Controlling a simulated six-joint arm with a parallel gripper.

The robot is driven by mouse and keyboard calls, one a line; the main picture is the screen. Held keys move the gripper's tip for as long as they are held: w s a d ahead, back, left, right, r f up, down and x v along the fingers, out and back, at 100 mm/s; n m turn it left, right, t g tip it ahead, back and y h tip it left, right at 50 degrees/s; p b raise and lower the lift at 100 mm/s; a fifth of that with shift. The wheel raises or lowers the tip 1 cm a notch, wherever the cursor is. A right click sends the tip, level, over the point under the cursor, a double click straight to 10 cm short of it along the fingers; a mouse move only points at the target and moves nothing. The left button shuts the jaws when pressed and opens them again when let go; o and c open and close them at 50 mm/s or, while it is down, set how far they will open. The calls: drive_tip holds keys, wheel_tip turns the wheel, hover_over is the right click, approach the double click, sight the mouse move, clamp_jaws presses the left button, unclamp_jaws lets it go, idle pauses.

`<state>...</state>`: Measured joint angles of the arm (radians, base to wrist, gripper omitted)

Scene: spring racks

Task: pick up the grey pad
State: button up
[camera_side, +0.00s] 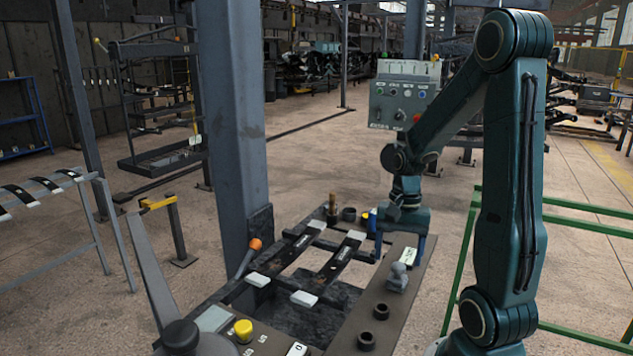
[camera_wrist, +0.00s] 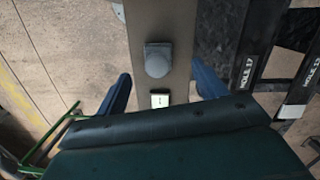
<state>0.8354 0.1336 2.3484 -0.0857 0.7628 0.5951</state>
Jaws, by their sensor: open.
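The grey pad (camera_side: 398,278) appears as a small, rounded grey piece on the flat board along the right side of the work stand. In the wrist view the grey pad (camera_wrist: 158,60) lies just beyond the fingers, about midway between their lines. My gripper (camera_side: 399,246) is above the board, behind the pad in the side view. In the wrist view my gripper (camera_wrist: 162,76) has its two blue fingers wide apart, with nothing held. A small pale label (camera_wrist: 160,100) lies on the board between the fingers. The gap between fingertips and board cannot be judged exactly.
Dark leaf strips marked HOLE 17 (camera_wrist: 242,68) and HOLE 13 (camera_wrist: 300,92) lie beside the board. Black rings (camera_side: 380,311) sit nearer the camera on the board. A steel column (camera_side: 235,130) stands left of the stand; a green rail (camera_side: 585,228) is at right.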

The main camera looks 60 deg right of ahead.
sight(398, 264)
drive_tip(key=shift+f, duration=0.35)
drive_tip(key=shift+f, duration=0.15)
drive_tip(key=shift+s+a+f, duration=0.1)
drive_tip(key=shift+s+f, duration=0.05)
drive_tip(key=shift+f, duration=1.1)
drive_tip(key=shift+s+a+f, duration=0.1)
drive_tip(key=shift+f, duration=1.1)
drive_tip(key=c, duration=1.1)
